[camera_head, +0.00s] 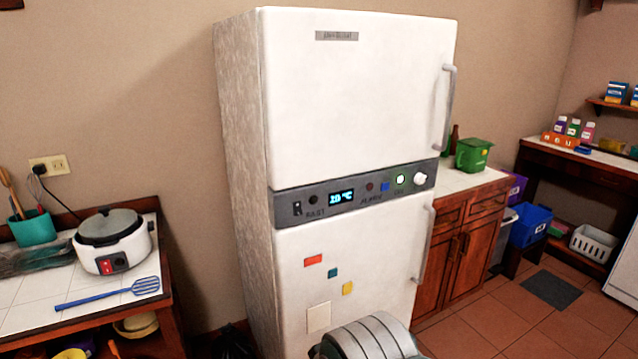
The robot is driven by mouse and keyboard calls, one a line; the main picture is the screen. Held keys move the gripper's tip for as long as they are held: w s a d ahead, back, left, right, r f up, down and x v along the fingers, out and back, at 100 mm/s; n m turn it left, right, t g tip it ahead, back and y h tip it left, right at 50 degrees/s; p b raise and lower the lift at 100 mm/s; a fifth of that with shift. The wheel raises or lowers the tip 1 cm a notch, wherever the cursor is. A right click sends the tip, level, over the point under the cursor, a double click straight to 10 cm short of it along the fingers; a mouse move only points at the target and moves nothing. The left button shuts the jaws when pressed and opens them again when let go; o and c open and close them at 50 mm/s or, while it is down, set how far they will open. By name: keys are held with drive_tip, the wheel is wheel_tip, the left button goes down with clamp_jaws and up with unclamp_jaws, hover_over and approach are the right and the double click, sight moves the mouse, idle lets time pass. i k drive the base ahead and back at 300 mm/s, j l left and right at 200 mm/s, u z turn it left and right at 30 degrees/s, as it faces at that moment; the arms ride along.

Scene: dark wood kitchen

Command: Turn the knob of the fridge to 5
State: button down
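The white fridge (350,100) stands upright against the wall, with both doors shut. A dark grey control panel (284,209) runs between its upper and lower doors. The white round knob (420,178) is at the panel's right end. Its pointer and any number marks are too small to read. A blue lit display (341,197) shows a temperature in °C, its digits blurred. My gripper is not visible, and nothing is seen touching the knob.
The upper door handle (448,105) sticks out above and right of the knob, and the lower handle (426,245) is below it. A tiled counter (475,178) with a green bin (474,154) stands right of the fridge. A rice cooker (112,240) stands on the left counter.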

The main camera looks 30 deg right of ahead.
sight(420, 178)
drive_tip(key=z, duration=1.35)
drive_tip(key=i+l+u, duration=0.1)
drive_tip(key=i, duration=0.25)
drive_tip(key=i+l+u, duration=0.1)
drive_tip(key=i+l, duration=0.2)
